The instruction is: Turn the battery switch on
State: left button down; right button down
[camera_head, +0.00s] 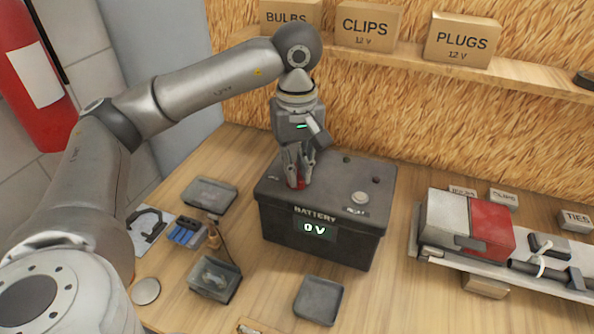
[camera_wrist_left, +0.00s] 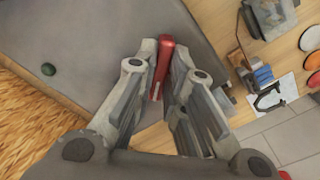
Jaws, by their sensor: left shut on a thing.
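The black battery box (camera_head: 318,238) stands on the wooden bench, and its front display reads 0 V. A red switch handle (camera_head: 298,184) sits at the left part of the box top. My left gripper (camera_head: 299,181) points down over it and is shut on the handle. In the left wrist view the red handle (camera_wrist_left: 161,66) lies between the fingers of the left gripper (camera_wrist_left: 166,80), with the grey box top (camera_wrist_left: 100,45) behind. The base of the handle is hidden by the fingers. My right gripper is in neither view.
Small trays, one at the front (camera_head: 319,300), lie left of and before the box. A trailer frame with a red and white lamp (camera_head: 466,226) lies to the right. A shelf (camera_head: 400,62) with labelled cartons runs behind. A fire extinguisher (camera_head: 33,75) hangs at upper left.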

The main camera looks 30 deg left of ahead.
pick_arm(q)
jog(key=shift+f+m+b, duration=0.2)
jog(key=shift+m+b, duration=0.3)
jog(key=shift+m, duration=0.3)
jog(key=m+b, duration=0.1)
jog(key=m, duration=0.1)
jog(key=shift+m, duration=0.4)
jog(key=shift+r+m, duration=0.15)
jog(key=shift+m, duration=0.25)
